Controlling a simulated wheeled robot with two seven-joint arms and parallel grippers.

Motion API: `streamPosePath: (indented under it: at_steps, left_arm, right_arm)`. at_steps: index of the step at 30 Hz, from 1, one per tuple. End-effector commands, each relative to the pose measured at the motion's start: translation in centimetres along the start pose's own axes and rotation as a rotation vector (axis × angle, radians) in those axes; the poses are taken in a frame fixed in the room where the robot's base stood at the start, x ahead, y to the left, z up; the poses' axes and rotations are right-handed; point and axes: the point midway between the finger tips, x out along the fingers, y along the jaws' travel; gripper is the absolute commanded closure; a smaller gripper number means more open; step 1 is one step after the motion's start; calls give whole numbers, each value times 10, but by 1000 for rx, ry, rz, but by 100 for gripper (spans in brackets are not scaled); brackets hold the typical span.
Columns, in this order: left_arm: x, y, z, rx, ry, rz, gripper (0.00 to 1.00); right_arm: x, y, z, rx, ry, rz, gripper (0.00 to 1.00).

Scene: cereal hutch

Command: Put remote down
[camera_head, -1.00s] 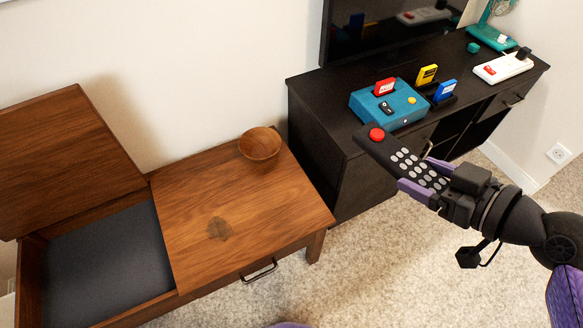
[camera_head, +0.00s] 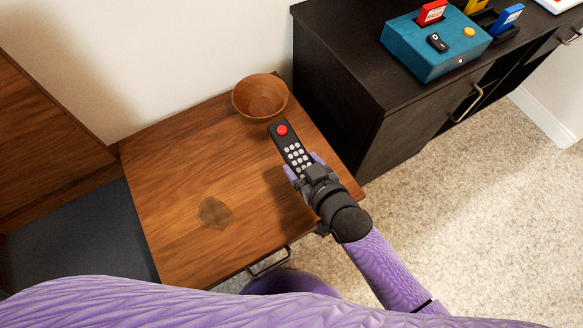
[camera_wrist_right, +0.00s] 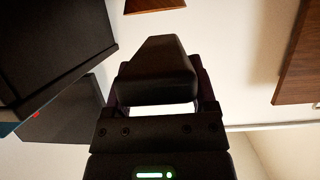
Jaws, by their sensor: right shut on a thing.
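The remote (camera_head: 291,147) is black with a red round button at its far end and several pale buttons. My right gripper (camera_head: 305,172) is shut on its near end and holds it over the right part of the wooden table (camera_head: 170,190). From the head view I cannot tell whether the remote touches the tabletop. In the right wrist view, the dark remote (camera_wrist_right: 157,68) sits between the fingers (camera_wrist_right: 160,95). My left gripper is not in view.
A wooden bowl (camera_head: 260,97) stands at the table's back right corner, just beyond the remote. The black cabinet (camera_head: 350,75) with a teal box (camera_head: 437,45) stands to the right. The tabletop's middle is clear.

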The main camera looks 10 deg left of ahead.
Motion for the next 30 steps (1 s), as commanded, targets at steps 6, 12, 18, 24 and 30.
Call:
streamPosePath:
  at_steps: [6,12,18,24,30]
  left_arm:
    - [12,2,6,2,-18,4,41]
    - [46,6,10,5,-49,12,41]
    - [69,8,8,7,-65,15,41]
    - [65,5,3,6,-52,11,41]
    - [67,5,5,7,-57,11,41]
  right_arm:
    - [6,0,16,2,-4,0,91]
    - [24,0,62,5,-9,0,91]
    - [38,0,94,4,-6,0,91]
    - [36,1,88,0,0,2,91]
    - [37,1,92,0,-2,2,16]
